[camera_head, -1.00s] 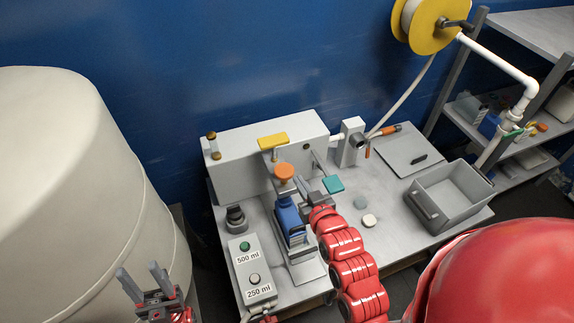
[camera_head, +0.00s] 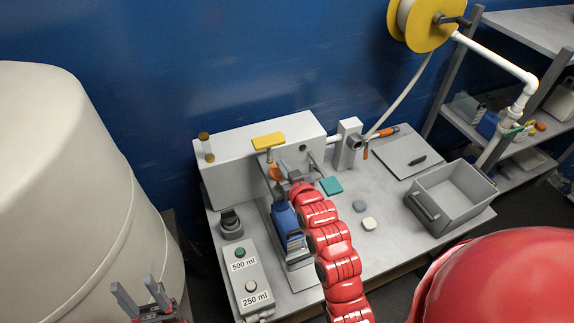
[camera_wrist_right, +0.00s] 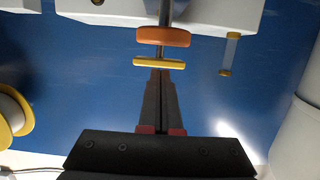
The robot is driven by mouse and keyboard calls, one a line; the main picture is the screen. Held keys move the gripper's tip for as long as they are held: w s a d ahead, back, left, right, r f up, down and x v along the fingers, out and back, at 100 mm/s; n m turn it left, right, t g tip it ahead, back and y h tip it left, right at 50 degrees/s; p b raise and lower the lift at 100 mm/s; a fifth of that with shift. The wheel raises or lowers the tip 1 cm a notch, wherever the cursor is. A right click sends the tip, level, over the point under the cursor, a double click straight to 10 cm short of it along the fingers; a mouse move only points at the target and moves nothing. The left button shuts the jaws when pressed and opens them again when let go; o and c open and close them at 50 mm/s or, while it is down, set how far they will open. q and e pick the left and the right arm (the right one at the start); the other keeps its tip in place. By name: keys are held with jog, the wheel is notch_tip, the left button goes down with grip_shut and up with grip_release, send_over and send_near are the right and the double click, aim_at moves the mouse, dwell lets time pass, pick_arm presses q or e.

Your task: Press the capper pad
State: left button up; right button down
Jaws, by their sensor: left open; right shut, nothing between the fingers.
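A teal pad (camera_head: 331,186) lies lower, to the right. I cannot tell for sure which is the capper pad. In the right wrist view, the shut, empty fingers (camera_wrist_right: 160,74) point at the yellow pad (camera_wrist_right: 159,63), seen edge-on, with the orange disc (camera_wrist_right: 163,37) beyond it; contact cannot be told. My left gripper (camera_head: 134,290) is open and empty at the lower left, away from the bench.
A control box (camera_head: 247,278) with 500 ml and 250 ml buttons is at the front left. A grey bin (camera_head: 450,195) stands at the right. A large pale tank (camera_head: 70,190) fills the left.

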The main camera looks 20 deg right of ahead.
jog(key=shift+s+f+p, duration=0.15)
jog(key=shift+f+p, duration=0.2)
jog(key=shift+f, duration=0.75)
jog(key=shift+f, duration=0.1)
notch_tip(320, 180, down, 4)
jog(key=b, duration=0.4)
